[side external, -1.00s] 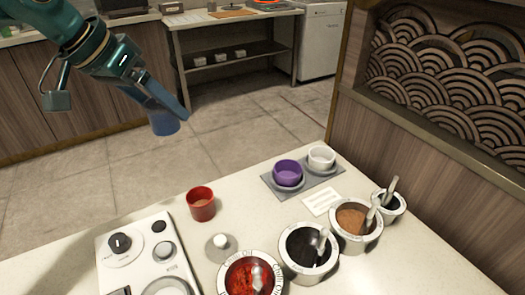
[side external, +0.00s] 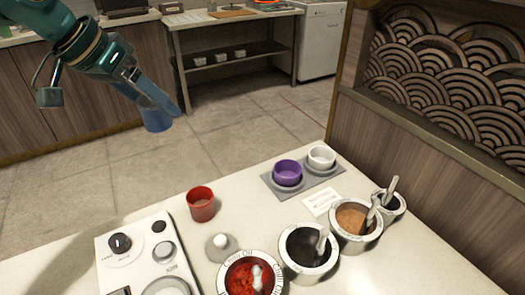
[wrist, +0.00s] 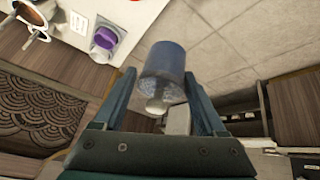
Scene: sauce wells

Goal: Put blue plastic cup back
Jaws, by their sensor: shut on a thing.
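A blue, translucent plastic cup (side external: 157,119) is held in the air, left of and beyond the white counter. My gripper (side external: 168,100) is shut on it. In the wrist view, the blue cup (wrist: 165,62) sits between the two fingers of my gripper (wrist: 163,88). A pale rounded shape shows at the cup's near end there; I cannot tell what it is. A red cup (side external: 201,208) stands upright on the counter, apart from the gripper. The purple cup (side external: 287,172) and white cup (side external: 321,157) stand on a grey mat (side external: 274,186).
Several round sauce wells with handled utensils line the counter's right side; the chili oil well (side external: 230,281) is nearest. A white control panel (side external: 118,264) and a small pale dome (side external: 215,251) are at front left. The counter between red cup and mat is clear.

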